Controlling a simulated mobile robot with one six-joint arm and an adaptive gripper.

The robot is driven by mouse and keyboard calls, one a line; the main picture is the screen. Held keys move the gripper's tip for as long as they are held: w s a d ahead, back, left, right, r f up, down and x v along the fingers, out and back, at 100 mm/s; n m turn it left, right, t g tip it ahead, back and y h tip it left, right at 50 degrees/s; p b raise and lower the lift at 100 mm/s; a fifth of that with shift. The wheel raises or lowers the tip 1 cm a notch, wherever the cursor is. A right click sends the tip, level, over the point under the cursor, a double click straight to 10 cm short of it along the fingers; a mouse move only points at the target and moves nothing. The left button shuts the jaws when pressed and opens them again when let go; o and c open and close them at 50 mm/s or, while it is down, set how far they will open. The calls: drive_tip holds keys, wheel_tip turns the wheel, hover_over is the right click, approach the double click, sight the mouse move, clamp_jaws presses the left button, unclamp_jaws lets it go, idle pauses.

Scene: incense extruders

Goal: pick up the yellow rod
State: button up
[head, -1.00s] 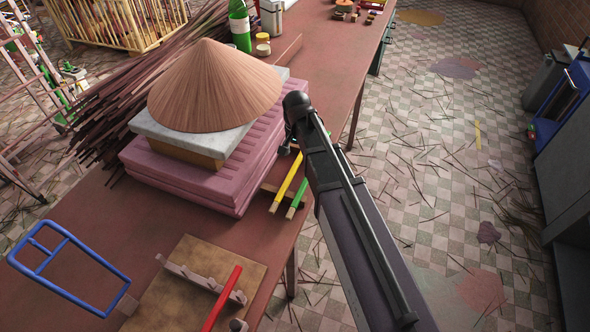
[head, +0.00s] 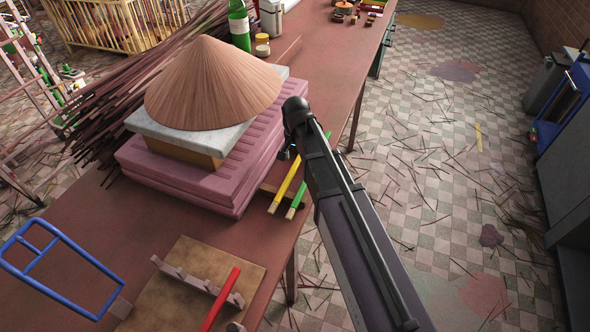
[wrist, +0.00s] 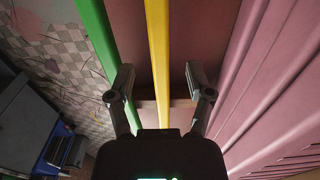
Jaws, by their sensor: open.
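The yellow rod (head: 286,187) lies at the table's right edge in the head view, its near end sticking out past a small wooden rest (head: 271,190). The green rod (head: 298,197) lies just right of it. In the wrist view the yellow rod (wrist: 158,50) runs lengthwise between the open fingers of my gripper (wrist: 160,86), with a gap on both sides. The green rod (wrist: 96,38) passes close to the left finger. Whether the fingertips reach down to the rod's height I cannot tell.
A stack of pink slabs (head: 180,182) stands left of the rods, bearing a grey slab and a conical hat (head: 213,88). A board with a red rod (head: 221,300) and a blue frame (head: 62,268) are nearer. Right of the table is tiled floor (head: 440,140).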

sight(295, 166)
drive_tip(key=shift+f+b, duration=1)
drive_tip(key=shift+f, duration=0.3)
clamp_jaws()
